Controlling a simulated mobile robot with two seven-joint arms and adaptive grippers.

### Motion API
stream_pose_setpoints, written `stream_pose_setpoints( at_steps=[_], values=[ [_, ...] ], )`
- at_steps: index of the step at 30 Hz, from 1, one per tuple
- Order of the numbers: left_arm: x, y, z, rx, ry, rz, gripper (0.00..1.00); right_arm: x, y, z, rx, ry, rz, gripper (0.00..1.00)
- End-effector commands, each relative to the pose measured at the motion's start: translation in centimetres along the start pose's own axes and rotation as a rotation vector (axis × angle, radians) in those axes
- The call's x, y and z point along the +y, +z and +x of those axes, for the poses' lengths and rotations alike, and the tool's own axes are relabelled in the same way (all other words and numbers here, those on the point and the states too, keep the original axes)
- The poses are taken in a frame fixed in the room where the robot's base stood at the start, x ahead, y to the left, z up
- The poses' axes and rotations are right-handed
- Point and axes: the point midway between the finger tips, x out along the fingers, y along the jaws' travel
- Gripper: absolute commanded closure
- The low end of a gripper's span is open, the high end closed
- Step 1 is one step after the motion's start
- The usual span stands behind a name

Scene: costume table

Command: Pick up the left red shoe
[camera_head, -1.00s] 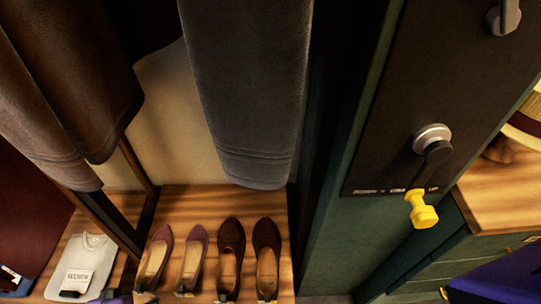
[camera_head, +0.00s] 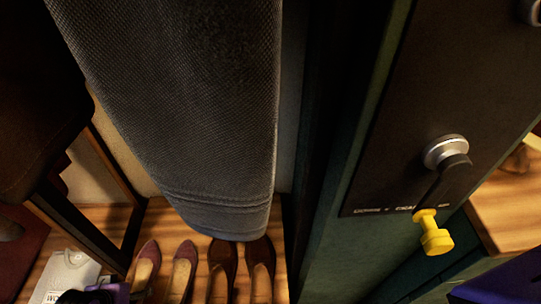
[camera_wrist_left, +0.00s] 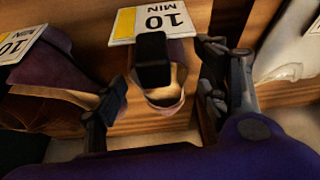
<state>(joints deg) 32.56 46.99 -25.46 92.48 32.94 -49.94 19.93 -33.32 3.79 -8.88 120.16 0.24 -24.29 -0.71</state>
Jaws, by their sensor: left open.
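The left red shoe (camera_head: 146,262) is dull red with a pale insole. It stands on the wooden floor at the left end of a row, its near end cut off by the picture edge. Beside it is the right red shoe (camera_head: 184,268). In the left wrist view my left gripper (camera_wrist_left: 162,85) is open. Its dark fingers are on either side of the left red shoe (camera_wrist_left: 166,108), which has a dark block and a "10 MIN" tag at its end. I cannot tell whether they touch it. The right red shoe (camera_wrist_left: 65,82) lies outside the left finger. My right gripper is not seen.
Two brown shoes (camera_head: 260,262) stand right of the red pair. A grey garment (camera_head: 190,110) hangs over the row. A dark panel (camera_head: 400,130) with a yellow-tipped lever (camera_head: 434,235) stands at right.

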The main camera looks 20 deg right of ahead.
Motion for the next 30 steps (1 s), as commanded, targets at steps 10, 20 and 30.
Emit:
stream_pose_setpoints(
  at_steps=[10, 20, 30],
  values=[
    [0.1, 0.0, 1.9, 0.0, 0.001, 0.001, 0.33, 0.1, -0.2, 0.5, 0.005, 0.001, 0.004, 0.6],
    [0.1, 0.1, 1.9, 0.0, 0.001, 0.001, 0.68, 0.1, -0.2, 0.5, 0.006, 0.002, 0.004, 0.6],
    [0.0, 0.0, 1.9, 0.001, 0.0, 0.001, 0.88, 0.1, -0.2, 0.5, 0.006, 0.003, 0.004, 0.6]
  ],
)
